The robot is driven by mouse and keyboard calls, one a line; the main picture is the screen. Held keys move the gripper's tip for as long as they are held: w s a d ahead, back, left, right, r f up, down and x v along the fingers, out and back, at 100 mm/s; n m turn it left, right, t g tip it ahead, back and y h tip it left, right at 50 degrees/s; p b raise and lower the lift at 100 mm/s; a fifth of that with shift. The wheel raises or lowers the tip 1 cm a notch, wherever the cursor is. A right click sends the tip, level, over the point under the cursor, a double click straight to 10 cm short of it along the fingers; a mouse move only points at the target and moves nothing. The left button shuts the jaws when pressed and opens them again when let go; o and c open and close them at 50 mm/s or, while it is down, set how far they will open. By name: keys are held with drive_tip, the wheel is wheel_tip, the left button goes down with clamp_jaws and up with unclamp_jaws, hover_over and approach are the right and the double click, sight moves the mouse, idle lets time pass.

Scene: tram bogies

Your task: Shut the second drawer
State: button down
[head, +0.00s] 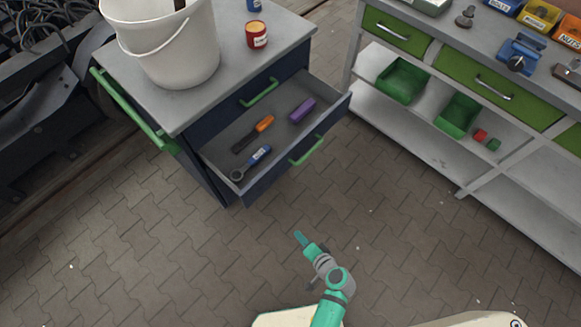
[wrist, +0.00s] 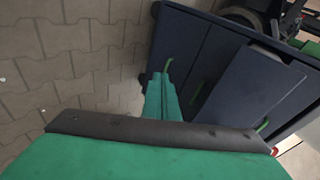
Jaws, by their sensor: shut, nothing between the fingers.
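The second drawer (head: 296,158) of a dark blue cabinet stands pulled well out, below a shut top drawer. Its front carries a green handle (head: 307,151). Inside lie a ratchet with a blue handle (head: 251,162), an orange-handled tool (head: 254,132) and a purple item (head: 302,110). My gripper (head: 299,237) is shut and empty, in front of the drawer and apart from it, over the paved floor. The wrist view shows the shut fingers (wrist: 162,95) towards the cabinet, with the protruding drawer front (wrist: 250,88) to their right.
A white bucket (head: 170,50) and a red can (head: 257,35) stand on the cabinet top. A green push bar (head: 130,108) is on its left side. A workbench (head: 455,75) with green drawers and bins stands right. The paving (head: 385,215) between is clear.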

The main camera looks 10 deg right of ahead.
drive_tip(key=w+d+r+m+t+y, duration=0.1)
drive_tip(key=w+d+r+t+y, duration=0.1)
drive_tip(key=w+d+r+y, duration=0.35)
drive_tip(key=t+y, duration=0.1)
drive_tip(key=t, duration=0.2)
approach(283, 162)
drive_tip(key=shift+n, duration=0.4)
drive_tip(key=x, duration=0.6)
drive_tip(key=shift+w, duration=0.25)
